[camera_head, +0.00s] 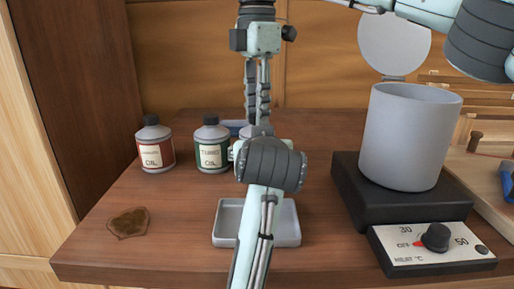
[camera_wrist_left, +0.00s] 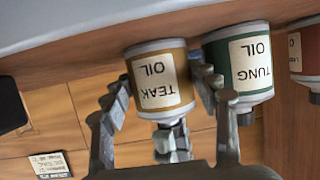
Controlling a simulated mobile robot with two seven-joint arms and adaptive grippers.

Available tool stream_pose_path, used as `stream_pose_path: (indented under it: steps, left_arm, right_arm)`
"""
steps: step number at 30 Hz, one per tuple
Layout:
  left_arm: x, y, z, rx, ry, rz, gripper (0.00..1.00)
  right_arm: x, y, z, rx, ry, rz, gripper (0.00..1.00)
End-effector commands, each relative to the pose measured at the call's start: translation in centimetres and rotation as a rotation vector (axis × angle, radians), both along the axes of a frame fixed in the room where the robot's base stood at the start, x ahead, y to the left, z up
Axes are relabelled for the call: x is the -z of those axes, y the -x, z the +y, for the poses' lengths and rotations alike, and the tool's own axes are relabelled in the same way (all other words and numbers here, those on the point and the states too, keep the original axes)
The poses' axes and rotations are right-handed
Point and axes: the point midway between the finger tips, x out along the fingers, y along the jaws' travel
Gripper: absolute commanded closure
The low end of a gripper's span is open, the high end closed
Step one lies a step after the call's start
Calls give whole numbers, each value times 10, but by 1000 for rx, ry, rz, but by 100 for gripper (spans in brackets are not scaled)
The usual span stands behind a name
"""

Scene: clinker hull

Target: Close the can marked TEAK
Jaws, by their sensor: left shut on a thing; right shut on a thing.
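The can marked TEAK (camera_wrist_left: 162,85), with a brown band and cream label, appears upside down in the left wrist view. In the head view it is mostly hidden behind my left wrist. My left gripper (camera_wrist_left: 163,88) is shut on the can's body, one finger each side. My right gripper (camera_head: 257,112) points down from above and is shut at the can's top. Its fingers also show below the can in the left wrist view (camera_wrist_left: 174,143). The cap is covered by these fingers, so I cannot tell how it sits on the neck.
A green-banded TUNG can (camera_head: 211,146) and a red-banded oil can (camera_head: 154,146) stand capped to the left. A grey tray (camera_head: 285,226) lies in front. A brown stain (camera_head: 129,222) marks the left front.

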Motion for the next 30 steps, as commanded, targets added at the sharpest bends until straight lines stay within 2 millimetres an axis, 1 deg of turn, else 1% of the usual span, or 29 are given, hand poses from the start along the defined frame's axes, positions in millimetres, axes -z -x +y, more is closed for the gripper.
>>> stream_pose_path:
  steps: [1,3,6,10,11,15,16,23,25,30]
  left_arm:
    - [1,0,0,-1,0,1,100]
    - [0,0,0,-1,0,1,100]
    - [0,0,0,-1,0,1,100]
    - [0,0,0,-1,0,1,100]
    - [0,0,0,-1,0,1,100]
    - [0,0,0,-1,0,1,100]
    - [0,0,0,-1,0,1,100]
    - [0,0,0,-1,0,1,100]
    - [0,0,0,-1,0,1,100]
    - [0,0,0,-1,0,1,100]
  right_arm:
    - [0,0,0,115,1,0,100]
    - [0,0,0,270,1,0,100]
    - [0,0,0,438,0,-1,100]
    - [0,0,0,422,0,-1,100]
    - [0,0,0,422,0,-1,72]
    - [0,0,0,421,0,-1,55]
    - [0,0,0,420,0,-1,53]
    - [0,0,0,420,0,-1,53]
    - [-2,0,0,420,0,-1,53]
    - [-24,0,1,420,-1,-2,53]
